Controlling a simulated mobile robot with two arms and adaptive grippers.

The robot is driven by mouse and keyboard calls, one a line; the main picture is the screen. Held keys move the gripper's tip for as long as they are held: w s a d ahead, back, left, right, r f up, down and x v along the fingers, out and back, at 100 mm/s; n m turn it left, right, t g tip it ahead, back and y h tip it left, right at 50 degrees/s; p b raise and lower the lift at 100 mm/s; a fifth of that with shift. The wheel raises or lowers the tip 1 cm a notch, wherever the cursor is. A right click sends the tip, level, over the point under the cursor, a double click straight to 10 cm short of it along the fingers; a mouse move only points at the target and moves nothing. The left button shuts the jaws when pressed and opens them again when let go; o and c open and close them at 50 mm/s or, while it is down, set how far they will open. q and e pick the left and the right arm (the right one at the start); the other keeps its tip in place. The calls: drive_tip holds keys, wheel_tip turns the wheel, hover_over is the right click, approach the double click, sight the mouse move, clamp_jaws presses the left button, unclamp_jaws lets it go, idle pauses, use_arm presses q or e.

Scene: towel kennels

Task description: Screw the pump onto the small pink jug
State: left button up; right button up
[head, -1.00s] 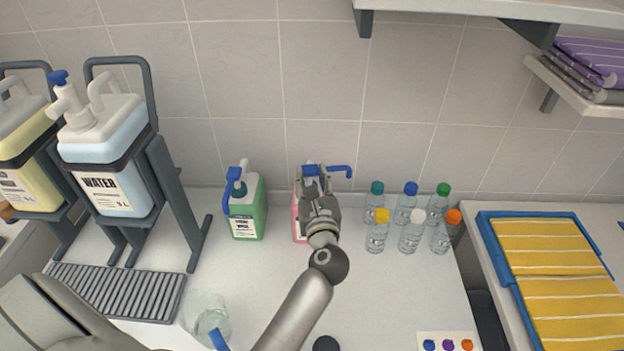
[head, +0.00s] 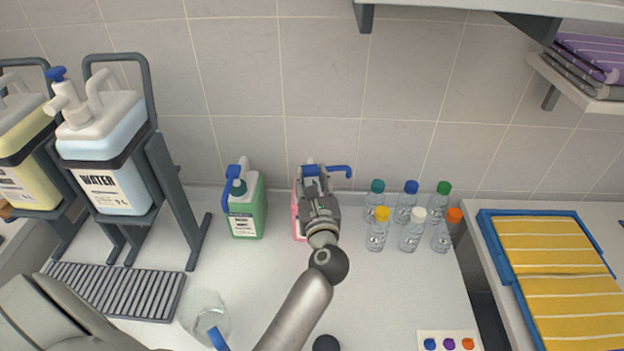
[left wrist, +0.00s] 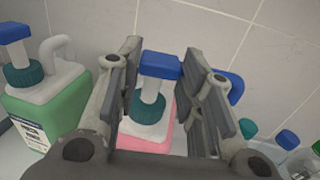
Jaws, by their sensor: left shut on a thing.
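The small pink jug (head: 296,215) stands on the counter near the wall, mostly hidden behind my left gripper (head: 313,180) in the head view. In the left wrist view its pink body and white top (left wrist: 146,135) show below the fingers. The pump (head: 341,170) has a blue head and spout pointing right, and a teal collar (left wrist: 148,105). It stands upright at the jug's mouth. My left gripper is shut on the pump, with a finger on each side. Whether the collar's thread is engaged cannot be seen. My right gripper is out of view.
A green jug (head: 247,210) with its own blue pump stands close on the left. Several small capped bottles (head: 411,232) stand on the right. A rack with a WATER canister (head: 105,150) is at the left. A clear container (head: 205,310) stands at front left.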

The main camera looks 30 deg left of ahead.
use_arm(q)
drive_tip(key=shift+f+b, duration=0.25)
drive_tip(key=shift+b, duration=0.05)
idle(0.4)
drive_tip(key=o, duration=1)
drive_tip(key=shift+o, duration=0.2)
